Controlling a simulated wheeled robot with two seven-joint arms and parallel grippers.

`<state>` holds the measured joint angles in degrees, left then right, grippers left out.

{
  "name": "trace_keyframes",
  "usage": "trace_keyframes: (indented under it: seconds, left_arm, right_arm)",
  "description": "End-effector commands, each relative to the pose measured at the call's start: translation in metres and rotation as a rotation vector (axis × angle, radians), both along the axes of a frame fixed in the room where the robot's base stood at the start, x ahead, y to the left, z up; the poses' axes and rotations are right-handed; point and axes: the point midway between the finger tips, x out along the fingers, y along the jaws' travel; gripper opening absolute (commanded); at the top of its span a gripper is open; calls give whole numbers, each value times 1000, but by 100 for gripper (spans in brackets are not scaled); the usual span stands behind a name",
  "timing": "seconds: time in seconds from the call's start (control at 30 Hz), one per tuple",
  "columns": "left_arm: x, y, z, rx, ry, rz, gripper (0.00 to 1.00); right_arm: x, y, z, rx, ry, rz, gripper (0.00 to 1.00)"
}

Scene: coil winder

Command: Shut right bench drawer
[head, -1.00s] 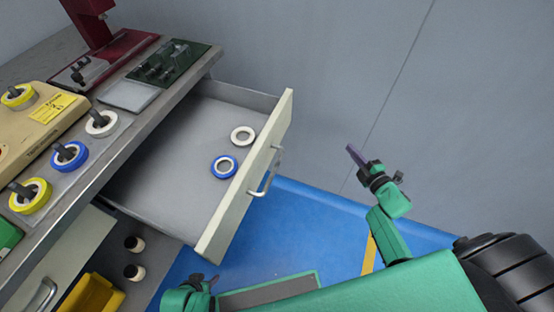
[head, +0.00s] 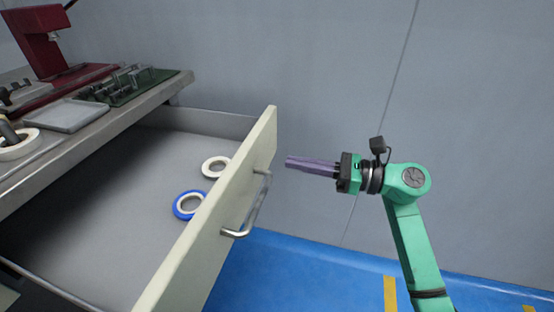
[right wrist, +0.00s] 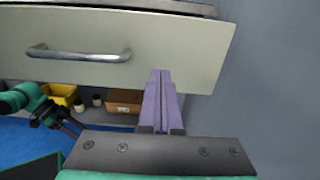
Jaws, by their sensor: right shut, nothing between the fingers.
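The right bench drawer (head: 250,170) is pulled far out from under the bench top, its pale front facing right with a metal bar handle (head: 250,212). A white tape ring (head: 215,167) and a blue tape ring (head: 188,205) lie inside it. My right gripper (head: 288,162) is shut and empty, its purple fingers pointing left at the drawer front, a small gap from it in the head view. In the right wrist view the fingers (right wrist: 162,75) point at the drawer front (right wrist: 190,50), right of the handle (right wrist: 78,54). My left gripper is not in the head view.
The bench top (head: 150,95) carries a red press (head: 50,45), a green fixture board (head: 130,85) and a grey tray (head: 68,115). A yellow bin (right wrist: 62,95) and a brown box (right wrist: 124,100) sit beneath the drawer. A wall stands behind.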

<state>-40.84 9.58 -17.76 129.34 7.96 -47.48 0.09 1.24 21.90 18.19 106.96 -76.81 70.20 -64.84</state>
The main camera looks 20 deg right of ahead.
Motion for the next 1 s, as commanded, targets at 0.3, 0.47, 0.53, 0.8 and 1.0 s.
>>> trace_keyframes:
  seconds: [0.3,0.47,0.53,0.8,1.0]
  left_arm:
    - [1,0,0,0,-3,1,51]
    - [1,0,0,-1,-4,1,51]
    - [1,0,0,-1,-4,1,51]
    - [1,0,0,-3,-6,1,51]
    - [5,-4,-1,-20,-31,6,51]
  right_arm:
    - [25,39,0,3,1,-1,0]
    - [26,41,-1,2,3,-1,0]
    - [26,41,-1,2,3,-1,0]
    - [28,45,-1,2,3,1,0]
    - [40,63,-1,1,1,1,0]
